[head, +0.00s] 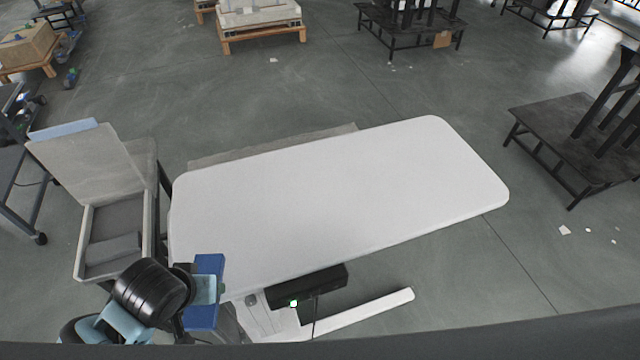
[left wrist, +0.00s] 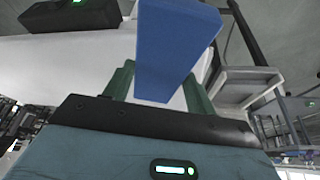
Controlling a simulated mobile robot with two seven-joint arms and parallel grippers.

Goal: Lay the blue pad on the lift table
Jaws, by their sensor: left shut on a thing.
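The blue pad (head: 207,304) is held on edge at the near left corner of the lift table. My left gripper (head: 207,288) is shut on it; in the left wrist view the pad (left wrist: 176,42) sits between the green fingers (left wrist: 160,78). The lift table (head: 340,190) has a bare white top with rounded corners. In the head view the pad overlaps the table's near left edge; I cannot tell whether they touch. The table also shows in the left wrist view (left wrist: 60,62). My right gripper is in neither view.
An open grey case (head: 85,235) with its lid up stands left of the table, close to my left arm. A black control box (head: 308,288) with a green light is under the table's near edge. Dark stands (head: 575,135) are at the right. The tabletop is clear.

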